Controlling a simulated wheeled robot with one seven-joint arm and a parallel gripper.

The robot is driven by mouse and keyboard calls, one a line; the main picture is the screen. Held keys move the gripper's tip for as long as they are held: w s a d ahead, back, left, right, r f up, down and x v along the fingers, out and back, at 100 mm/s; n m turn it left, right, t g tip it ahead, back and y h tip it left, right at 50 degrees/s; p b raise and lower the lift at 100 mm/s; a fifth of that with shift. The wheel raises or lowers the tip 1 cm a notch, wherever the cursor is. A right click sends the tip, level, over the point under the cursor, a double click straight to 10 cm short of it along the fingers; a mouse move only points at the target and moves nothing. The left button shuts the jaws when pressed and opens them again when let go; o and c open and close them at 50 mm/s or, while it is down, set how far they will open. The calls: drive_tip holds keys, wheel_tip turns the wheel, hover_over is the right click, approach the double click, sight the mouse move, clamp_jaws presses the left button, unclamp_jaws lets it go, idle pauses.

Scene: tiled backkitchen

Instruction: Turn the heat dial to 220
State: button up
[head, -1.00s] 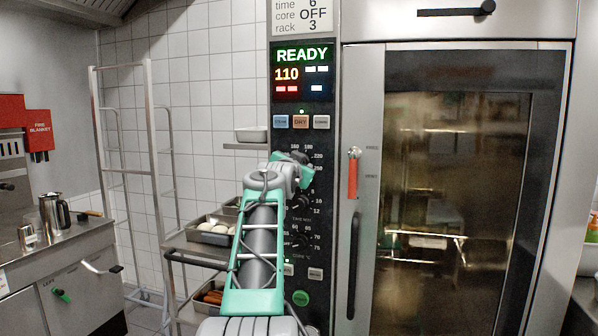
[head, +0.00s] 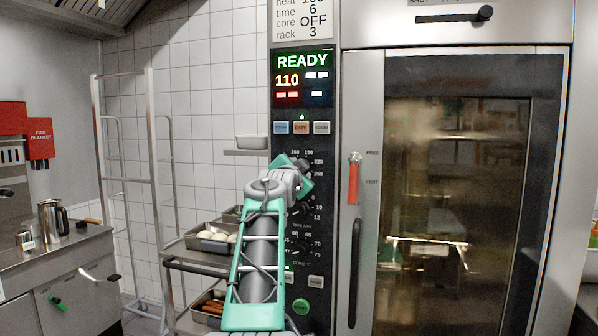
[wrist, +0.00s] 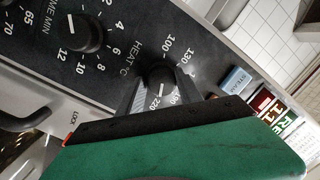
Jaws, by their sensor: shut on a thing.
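The heat dial (wrist: 162,78) is a round black knob on the oven's dark control panel (head: 282,222), with printed numbers such as 100 and 220 around it in the wrist view. My gripper (wrist: 166,76) is shut on the dial, one finger on each side. In the head view my gripper (head: 303,166) is at the upper dial and hides most of it. The display (head: 302,78) reads READY and 110.
The time dial (wrist: 82,33) is beside the heat dial. The core dial sits lower on the panel. Right of the panel are a red-handled lever (head: 354,180) and the oven door's handle (head: 355,272). A trolley with trays (head: 212,238) stands left of my arm.

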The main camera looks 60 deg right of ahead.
drive_tip(key=shift+a+r, duration=0.15)
drive_tip(key=shift+r, duration=0.35)
drive_tip(key=o, duration=1)
drive_tip(key=shift+w, duration=0.1)
drive_tip(key=o, duration=0.3)
drive_tip(key=shift+f, duration=0.2)
drive_tip(key=shift+d+f, duration=0.1)
drive_tip(key=shift+d, duration=0.1)
drive_tip(key=b+v, duration=0.2)
drive_tip(key=v, duration=0.6)
